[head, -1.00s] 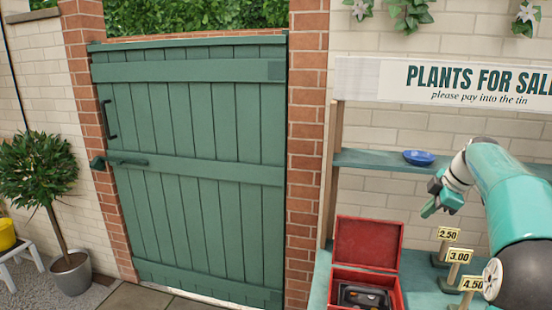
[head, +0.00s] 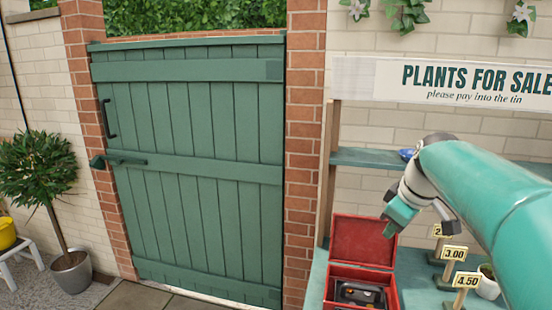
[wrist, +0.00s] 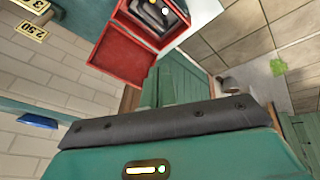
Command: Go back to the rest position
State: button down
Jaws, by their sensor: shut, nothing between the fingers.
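My gripper (head: 388,229) is in the head view at the right, in front of the plant stall and just above the open lid of the red tin. Its fingers look closed together with nothing held. My teal arm reaches in from the right edge.
The open red tin (head: 364,243) with a dark object inside stands on the green counter (head: 420,292). Price signs (head: 454,253) stand right of it. A blue dish (head: 407,154) is on the shelf (head: 372,158). A closed green gate (head: 190,170) is at left.

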jog(key=s+a+f+m, duration=0.2)
jog(key=s+a+f, duration=0.1)
jog(key=s, duration=0.4)
jog(key=s+a+f+m, duration=0.3)
jog(key=s, duration=0.4)
jog(key=s+a+f+m+t+h, duration=0.1)
jog(key=s+a+f+m, duration=0.2)
jog(key=s, duration=0.4)
jog(key=shift+s+f, duration=0.3)
jog(key=shift+f, duration=0.1)
